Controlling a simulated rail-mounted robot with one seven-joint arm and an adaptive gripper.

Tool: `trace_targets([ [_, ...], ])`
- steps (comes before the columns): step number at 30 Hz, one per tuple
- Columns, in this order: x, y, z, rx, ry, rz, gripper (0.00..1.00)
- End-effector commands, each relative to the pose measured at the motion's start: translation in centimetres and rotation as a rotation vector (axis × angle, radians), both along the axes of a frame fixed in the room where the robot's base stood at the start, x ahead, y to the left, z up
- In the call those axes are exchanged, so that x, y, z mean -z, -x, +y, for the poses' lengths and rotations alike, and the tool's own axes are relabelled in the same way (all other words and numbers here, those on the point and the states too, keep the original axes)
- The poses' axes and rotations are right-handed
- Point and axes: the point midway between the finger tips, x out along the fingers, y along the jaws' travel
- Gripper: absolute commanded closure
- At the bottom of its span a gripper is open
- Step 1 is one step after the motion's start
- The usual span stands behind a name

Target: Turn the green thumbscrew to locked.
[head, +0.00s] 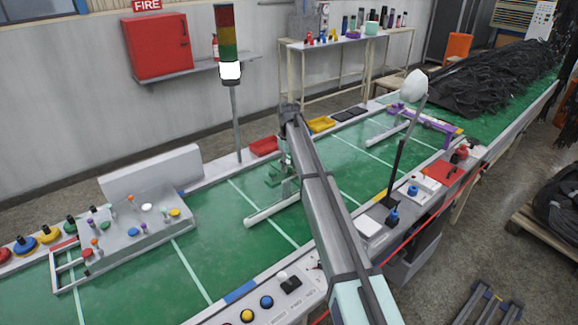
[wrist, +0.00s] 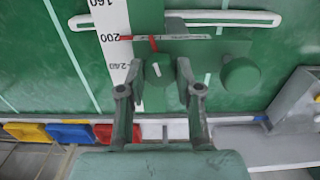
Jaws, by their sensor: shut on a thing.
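The green thumbscrew (wrist: 158,71) is a small green knob with a short white line, in the wrist view. Its line points almost straight up the picture, tilted slightly left. My gripper (wrist: 159,69) has one finger on each side of the knob and is shut on it. The knob sits on a green slider block beside a white scale (wrist: 113,38) marked 160, 200 and 240. A red pointer (wrist: 152,43) lies near the 200 mark. In the head view my gripper (head: 288,172) is down at the green fixture (head: 273,181), and my arm hides much of it.
A larger round green knob (wrist: 240,75) stands just right of my right finger. A pale bar (wrist: 235,18) lies behind it. Yellow, blue and red trays (wrist: 68,133) line the bench edge.

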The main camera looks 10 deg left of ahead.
Motion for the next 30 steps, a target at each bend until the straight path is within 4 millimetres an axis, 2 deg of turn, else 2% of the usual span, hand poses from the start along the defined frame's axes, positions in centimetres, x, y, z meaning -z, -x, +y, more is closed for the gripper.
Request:
trace_targets([
  [30, 0.09, 0.04, 0.1, 0.961, -0.001, 0.001, 1.0],
])
